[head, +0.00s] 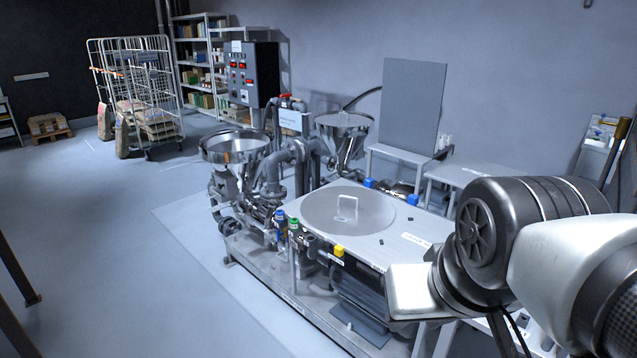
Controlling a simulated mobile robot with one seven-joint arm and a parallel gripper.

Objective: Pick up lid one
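A round grey metal lid (325,217) with an upright loop handle (347,207) lies flat on the metal top of the tank (405,245) in the middle of the head view. It is the only handled lid I can make out; no number on it is readable. My arm enters from the right, in front of the tank's right end. Its wrist, with a pale block, is to the right of and nearer than the lid, clearly apart from it. I cannot make out my gripper's fingertips, and nothing held is visible. My arm hides part of the tank's near right side.
Two steel hoppers, the left (236,150) and the back one (345,127), rise beyond the tank among pipes and coloured valves. A control cabinet (252,75) stands behind. A grey panel (412,105) stands upright over a low table (398,153). The floor (120,270) at left is clear.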

